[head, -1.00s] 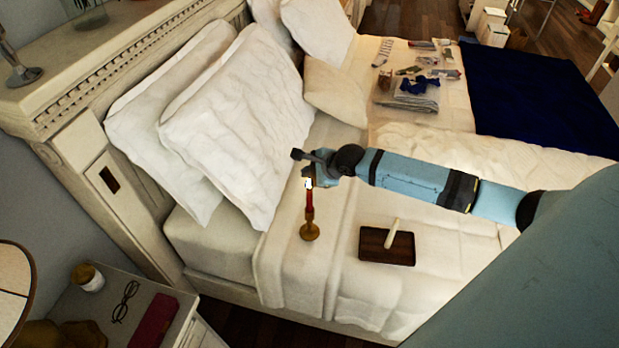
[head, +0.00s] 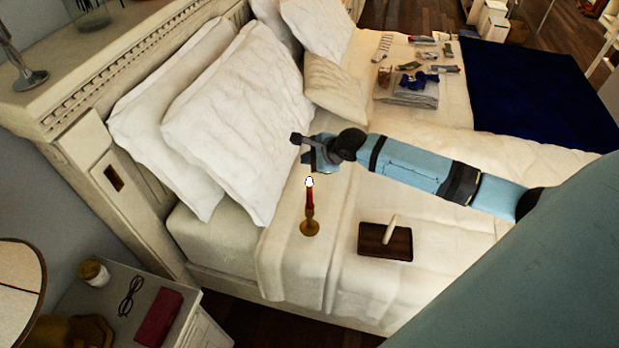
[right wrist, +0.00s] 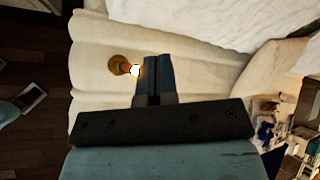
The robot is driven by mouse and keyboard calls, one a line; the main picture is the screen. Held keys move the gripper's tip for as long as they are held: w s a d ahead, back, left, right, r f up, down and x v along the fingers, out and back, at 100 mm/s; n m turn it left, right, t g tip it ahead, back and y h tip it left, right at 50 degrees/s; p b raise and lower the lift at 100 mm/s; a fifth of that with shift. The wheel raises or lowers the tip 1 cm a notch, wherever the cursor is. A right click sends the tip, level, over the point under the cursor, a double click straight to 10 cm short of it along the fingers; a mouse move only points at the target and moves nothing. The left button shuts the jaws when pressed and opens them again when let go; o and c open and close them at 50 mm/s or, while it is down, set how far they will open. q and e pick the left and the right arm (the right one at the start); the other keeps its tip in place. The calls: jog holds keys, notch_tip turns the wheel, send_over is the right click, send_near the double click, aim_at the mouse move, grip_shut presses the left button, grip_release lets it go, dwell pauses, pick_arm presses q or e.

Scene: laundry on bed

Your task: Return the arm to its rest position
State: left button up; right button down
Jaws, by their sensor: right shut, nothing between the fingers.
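My right arm (head: 410,167) reaches in from the right over the bed in the head view. My right gripper (head: 308,158) is above and just behind a lit red candle in a brass holder (head: 310,226), apart from it. In the right wrist view the gripper's fingers (right wrist: 153,75) are together with nothing between them. The candle's bright flame (right wrist: 134,71) and brass base (right wrist: 118,63) show just left of the fingertips there. My left gripper is not in view.
A dark tray (head: 385,241) with a pale stick on it lies on the bed right of the candle. White pillows (head: 240,120) lean at the headboard. Folded clothes and small items (head: 415,90) lie farther back. A nightstand (head: 140,272) with glasses and a red case stands at lower left.

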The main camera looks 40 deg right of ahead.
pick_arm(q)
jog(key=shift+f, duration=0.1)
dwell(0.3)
pick_arm(e)
jog(key=s+a+f+n+t+y, duration=0.1)
jog(key=s+a+f+n, duration=0.8)
jog(key=s+a+n, duration=0.35)
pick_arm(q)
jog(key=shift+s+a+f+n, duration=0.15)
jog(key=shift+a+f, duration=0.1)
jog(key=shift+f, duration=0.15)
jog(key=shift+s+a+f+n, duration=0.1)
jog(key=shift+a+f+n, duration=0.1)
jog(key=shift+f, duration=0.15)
pick_arm(e)
jog(key=s+a+f+n+t+h, duration=0.1)
jog(key=s+a+f+n, duration=0.1)
jog(key=s+n, duration=1)
jog(key=shift+s+a+f+h, duration=0.3)
jog(key=shift+s+a, duration=0.35)
jog(key=shift+s, duration=0.45)
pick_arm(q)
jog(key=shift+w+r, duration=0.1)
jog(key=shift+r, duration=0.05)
pick_arm(e)
jog(key=shift+n, duration=0.25)
